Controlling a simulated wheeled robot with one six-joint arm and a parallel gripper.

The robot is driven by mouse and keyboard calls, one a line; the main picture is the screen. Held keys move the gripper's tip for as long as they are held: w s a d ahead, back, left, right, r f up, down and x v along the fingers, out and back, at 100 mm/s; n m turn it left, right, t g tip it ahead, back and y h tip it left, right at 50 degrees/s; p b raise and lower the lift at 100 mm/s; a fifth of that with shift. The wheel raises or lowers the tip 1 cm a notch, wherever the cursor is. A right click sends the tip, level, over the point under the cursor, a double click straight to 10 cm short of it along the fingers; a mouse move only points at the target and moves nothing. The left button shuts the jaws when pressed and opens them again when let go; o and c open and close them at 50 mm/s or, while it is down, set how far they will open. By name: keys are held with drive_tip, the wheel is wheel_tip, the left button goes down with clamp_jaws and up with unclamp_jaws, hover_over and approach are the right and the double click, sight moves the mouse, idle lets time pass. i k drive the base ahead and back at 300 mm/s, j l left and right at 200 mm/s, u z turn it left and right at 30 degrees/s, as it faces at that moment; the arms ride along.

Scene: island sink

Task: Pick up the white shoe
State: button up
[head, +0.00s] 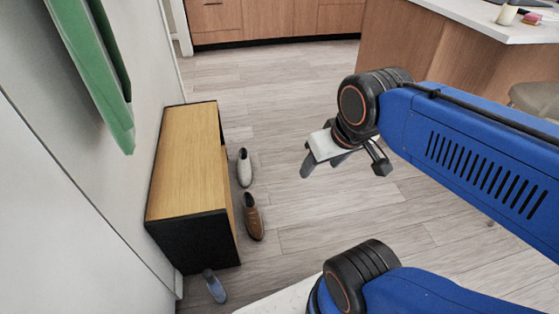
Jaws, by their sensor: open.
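A white shoe (244,167) stands on the floor close to the right side of the low wooden bench, just behind a brown shoe. My gripper (342,168) is in the air to the right of the white shoe, pointing down. Its jaws are apart with nothing between them, and it does not touch the shoe. The white shoe is fully visible from above.
A brown shoe (253,217) stands nearer, by the bench (184,167) with black ends. A blue shoe (214,286) lies by its near end. A green panel (95,65) hangs at upper left. An island (400,45) stands at upper right. The floor (283,120) between is clear.

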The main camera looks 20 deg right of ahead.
sight(245, 171)
drive_tip(key=i+l, duration=0.15)
drive_tip(key=l, duration=0.15)
drive_tip(key=i+l, duration=0.2)
drive_tip(key=l, duration=0.15)
drive_tip(key=i+l+z, duration=0.1)
drive_tip(key=l, duration=0.2)
drive_tip(key=i+l+u, duration=0.1)
drive_tip(key=u, duration=0.25)
drive_tip(key=i+l+u, duration=0.1)
drive_tip(key=l+u, duration=0.6)
drive_tip(key=u, duration=0.3)
drive_tip(key=i, duration=0.55)
